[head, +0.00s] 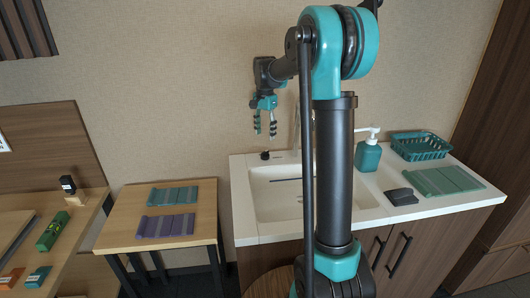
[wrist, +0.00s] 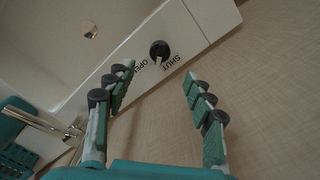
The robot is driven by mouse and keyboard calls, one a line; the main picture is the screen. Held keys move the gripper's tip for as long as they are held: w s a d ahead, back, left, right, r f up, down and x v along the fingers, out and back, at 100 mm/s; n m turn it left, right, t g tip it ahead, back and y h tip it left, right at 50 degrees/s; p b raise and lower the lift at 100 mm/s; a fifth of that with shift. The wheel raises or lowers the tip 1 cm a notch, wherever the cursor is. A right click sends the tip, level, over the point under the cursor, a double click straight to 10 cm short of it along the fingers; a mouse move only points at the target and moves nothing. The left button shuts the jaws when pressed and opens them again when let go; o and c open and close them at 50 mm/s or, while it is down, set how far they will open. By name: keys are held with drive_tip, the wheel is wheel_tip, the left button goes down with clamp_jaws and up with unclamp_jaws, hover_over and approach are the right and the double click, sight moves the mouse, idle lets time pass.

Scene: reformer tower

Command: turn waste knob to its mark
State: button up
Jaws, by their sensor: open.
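The waste knob (wrist: 159,50) is a small round black knob on the white sink rim, with the words OPEN and SHUT printed beside it. A small pale mark shows at its edge between the two words, but I cannot tell exactly where it points. In the head view the knob (head: 265,155) sits at the sink's back left corner. My gripper (head: 265,132) is above the knob, pointing down, apart from it. In the wrist view my gripper (wrist: 160,74) is open and empty, its fingers spread to either side with the knob beyond the gap.
The sink (head: 245,200) has a metal tap (wrist: 48,125) beside my gripper and a drain (wrist: 90,31). A teal soap bottle (head: 368,155), a teal basket (head: 420,146) and folded cloths stand on the right. A small wooden table (head: 118,240) is on the left.

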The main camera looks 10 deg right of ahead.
sight(265, 152)
wheel_tip(265, 152, down, 9)
drive_tip(key=shift+f, duration=0.2)
idle(0.3)
drive_tip(key=c, duration=1.2)
